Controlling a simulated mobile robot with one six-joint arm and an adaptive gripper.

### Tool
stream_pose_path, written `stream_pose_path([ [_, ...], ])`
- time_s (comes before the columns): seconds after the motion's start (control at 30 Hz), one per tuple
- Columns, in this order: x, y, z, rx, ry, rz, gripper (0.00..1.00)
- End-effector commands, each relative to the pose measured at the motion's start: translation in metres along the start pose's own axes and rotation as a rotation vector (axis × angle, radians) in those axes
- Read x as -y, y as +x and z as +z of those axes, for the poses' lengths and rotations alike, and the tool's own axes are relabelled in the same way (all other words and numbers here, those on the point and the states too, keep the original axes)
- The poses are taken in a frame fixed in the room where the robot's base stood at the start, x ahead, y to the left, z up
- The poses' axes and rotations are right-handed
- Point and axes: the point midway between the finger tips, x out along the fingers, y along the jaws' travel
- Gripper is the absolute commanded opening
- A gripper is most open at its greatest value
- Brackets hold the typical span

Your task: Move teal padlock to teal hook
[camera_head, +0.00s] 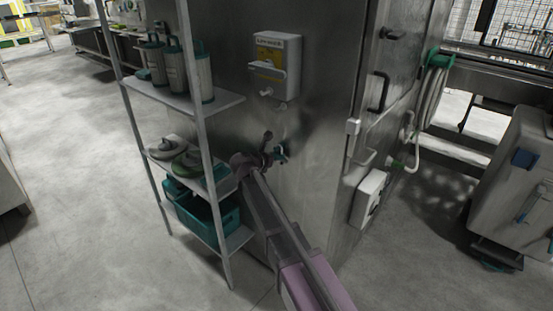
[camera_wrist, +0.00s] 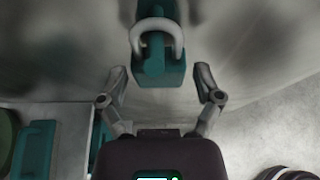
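The teal padlock (camera_wrist: 174,76) is at the top centre of the wrist view, with its pale shackle (camera_wrist: 178,38) looped around a teal hook (camera_wrist: 154,12). The padlock appears to hang from this hook on the metal wall. My gripper (camera_wrist: 160,80) is open, with one finger on each side of the padlock's lower part. Gaps show between the fingers and the padlock. In the head view my gripper (camera_head: 265,150) is close to the wall, beside a small teal shape (camera_head: 281,153); padlock and hook cannot be told apart there.
A shelf rack (camera_head: 206,150) stands just left of my arm, with canisters (camera_head: 175,65), coiled items (camera_head: 186,163) and a teal crate (camera_head: 205,218). A white and yellow box (camera_head: 277,65) is on the wall above. Open floor lies left.

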Motion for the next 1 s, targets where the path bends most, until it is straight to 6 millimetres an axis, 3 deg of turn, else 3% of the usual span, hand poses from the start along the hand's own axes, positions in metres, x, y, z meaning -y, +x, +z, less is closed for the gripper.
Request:
stream_pose_path([
  [0.67,0.0,-0.005,0.004,0.0,0.0,0.0,1.0],
  [0.83,0.0,-0.017,0.011,0.0,0.0,0.001,1.0],
  [1.0,0.0,-0.037,0.001,0.0,0.0,0.002,1.0],
])
